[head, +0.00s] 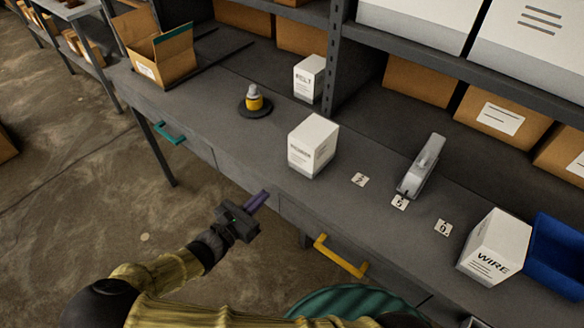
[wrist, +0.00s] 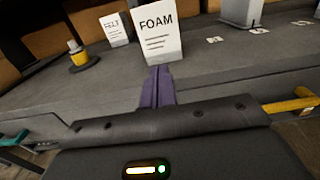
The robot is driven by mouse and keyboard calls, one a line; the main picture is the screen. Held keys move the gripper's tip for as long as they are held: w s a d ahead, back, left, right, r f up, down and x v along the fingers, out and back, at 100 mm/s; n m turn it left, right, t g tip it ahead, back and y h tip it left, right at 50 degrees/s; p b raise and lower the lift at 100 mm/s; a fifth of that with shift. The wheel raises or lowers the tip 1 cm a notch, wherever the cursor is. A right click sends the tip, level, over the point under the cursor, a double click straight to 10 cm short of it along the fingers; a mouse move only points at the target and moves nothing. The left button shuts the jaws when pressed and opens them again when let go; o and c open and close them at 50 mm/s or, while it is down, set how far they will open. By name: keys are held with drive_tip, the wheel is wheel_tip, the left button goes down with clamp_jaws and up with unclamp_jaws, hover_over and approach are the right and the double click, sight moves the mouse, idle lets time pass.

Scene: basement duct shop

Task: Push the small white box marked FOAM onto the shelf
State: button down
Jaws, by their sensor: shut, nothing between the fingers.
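The small white FOAM box (head: 313,146) stands upright on the grey bench top (head: 240,140), near its front edge. Its label reads FOAM clearly in the wrist view (wrist: 157,36). My gripper (head: 264,195) is shut and empty, its purple fingers held together. It is in front of the bench's front edge, to the lower left of the FOAM box in the head view. In the wrist view the fingertips (wrist: 159,70) point at the box's lower front; contact cannot be told there. The grey shelving (head: 450,77) rises behind the bench, with cardboard boxes inside.
A white FELT box (head: 309,79) stands behind, beside a shelf upright (head: 334,60). A yellow-and-grey object on a dark disc (head: 255,101) is left. A grey tool (head: 421,166), number tags, a WIRE box (head: 495,248) and a blue bin (head: 561,255) lie right. A yellow handle (head: 340,257) projects below.

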sight(300, 160)
drive_tip(key=shift+w+d, duration=0.1)
drive_tip(key=p+x, duration=0.4)
drive_tip(key=x, duration=0.8)
drive_tip(key=shift+w+d, duration=0.55)
drive_tip(key=shift+w, duration=0.1)
drive_tip(key=shift+w, duration=0.15)
